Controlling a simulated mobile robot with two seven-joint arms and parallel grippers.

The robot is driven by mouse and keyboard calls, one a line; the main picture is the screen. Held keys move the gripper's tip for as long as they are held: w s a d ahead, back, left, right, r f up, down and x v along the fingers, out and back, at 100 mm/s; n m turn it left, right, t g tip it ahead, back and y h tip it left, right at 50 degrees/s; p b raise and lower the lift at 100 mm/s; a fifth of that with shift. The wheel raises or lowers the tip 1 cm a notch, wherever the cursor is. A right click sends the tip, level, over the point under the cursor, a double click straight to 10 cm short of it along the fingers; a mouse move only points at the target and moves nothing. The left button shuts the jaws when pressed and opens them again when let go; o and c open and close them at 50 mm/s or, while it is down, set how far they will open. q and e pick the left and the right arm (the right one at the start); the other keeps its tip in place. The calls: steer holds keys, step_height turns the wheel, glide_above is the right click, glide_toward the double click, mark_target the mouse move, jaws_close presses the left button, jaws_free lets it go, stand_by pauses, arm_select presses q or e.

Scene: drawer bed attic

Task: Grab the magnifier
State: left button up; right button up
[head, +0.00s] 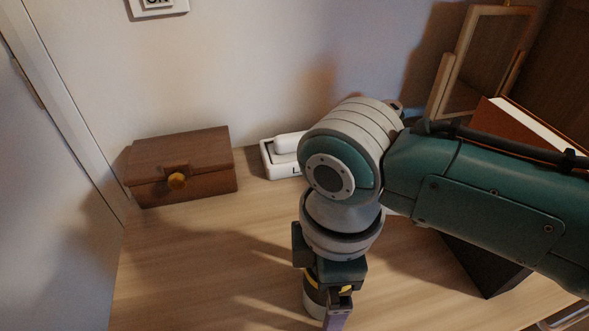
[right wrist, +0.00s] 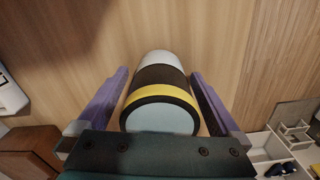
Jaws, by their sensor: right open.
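The magnifier (right wrist: 160,88) appears to be the short cylinder with a white end, a dark brown body, a yellow band and a pale blue round face. In the right wrist view it lies between the two purple fingers of my right gripper (right wrist: 158,74). The fingers are open, one on each side, with a narrow gap visible beside it. In the head view my right gripper (head: 333,312) points down at the desk near the bottom edge, and the cylinder (head: 315,297) is partly hidden behind it. My left gripper is not in view.
A wooden box (head: 182,166) with a yellow knob sits at the back left of the desk (head: 200,260). A white tray (head: 281,158) stands by the wall, partly behind my arm. A wooden frame (head: 478,60) and a dark block (head: 485,262) are at right. The left desk area is clear.

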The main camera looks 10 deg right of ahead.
steer(key=c, duration=1.4)
